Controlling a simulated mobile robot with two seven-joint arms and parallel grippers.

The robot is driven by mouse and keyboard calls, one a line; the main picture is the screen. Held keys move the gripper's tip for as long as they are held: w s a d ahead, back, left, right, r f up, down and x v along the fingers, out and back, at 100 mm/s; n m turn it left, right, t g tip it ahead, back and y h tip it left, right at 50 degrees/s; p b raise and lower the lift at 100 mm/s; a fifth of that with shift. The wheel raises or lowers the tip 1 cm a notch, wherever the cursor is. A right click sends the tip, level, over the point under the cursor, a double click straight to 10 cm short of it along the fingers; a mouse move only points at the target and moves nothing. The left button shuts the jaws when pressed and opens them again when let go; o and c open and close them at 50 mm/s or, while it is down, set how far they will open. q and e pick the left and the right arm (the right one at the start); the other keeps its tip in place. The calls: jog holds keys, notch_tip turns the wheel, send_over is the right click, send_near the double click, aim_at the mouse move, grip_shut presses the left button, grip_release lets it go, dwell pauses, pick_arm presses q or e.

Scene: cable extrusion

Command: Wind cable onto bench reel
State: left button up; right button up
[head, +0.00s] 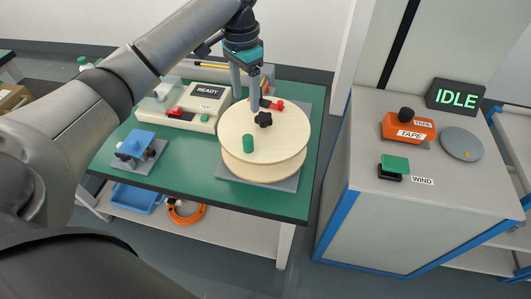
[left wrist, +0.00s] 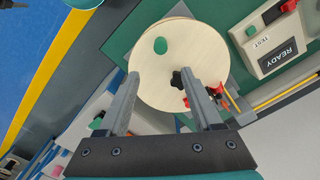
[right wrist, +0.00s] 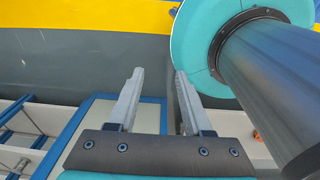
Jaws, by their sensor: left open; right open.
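The bench reel (head: 265,135) is a pale wooden double disc lying flat on a grey plate on the green bench. It has a green knob (head: 248,142) and a black star knob (head: 264,119) on top. No cable shows on the part of its core I can see. My left gripper (head: 246,105) is above the reel's back edge, open and empty; the left wrist view shows its fingers (left wrist: 162,95) apart with the reel (left wrist: 170,90) beyond them. My right gripper (right wrist: 157,85) shows only in the right wrist view, open and empty, above the floor and a blue-edged cabinet.
A tester reading READY (head: 195,108) and a blue clamp-like device (head: 138,150) stand on the bench (head: 200,160). An orange coil (head: 186,211) and blue tray (head: 138,197) lie on the shelf below. The right cabinet (head: 370,215) carries a WIND button (head: 395,163), tape unit (head: 407,128) and IDLE display (head: 456,98).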

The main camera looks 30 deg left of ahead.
pick_arm(q)
send_over(247, 138)
notch_tip(247, 138, down, 6)
jog(key=shift+a+f+b, duration=0.1)
jog(key=shift+a+b, duration=0.05)
jog(key=shift+b, duration=0.3)
notch_tip(247, 138, down, 8)
jog(key=shift+r+b, duration=0.15)
jog(key=shift+b, duration=0.55)
jog(key=shift+w+f, duration=0.1)
jog(key=shift+f, duration=0.6)
pick_arm(e)
jog(key=shift+s+a+f, duration=0.1)
jog(key=shift+a+f, duration=0.15)
jog(key=shift+f, duration=0.45)
jog(key=shift+s+a+f, duration=0.1)
jog(key=shift+a+f, duration=0.15)
jog(key=shift+f, duration=0.45)
pick_arm(q)
jog(key=shift+c, duration=0.3)
grip_shut()
pick_arm(e)
jog(key=shift+a, duration=0.1)
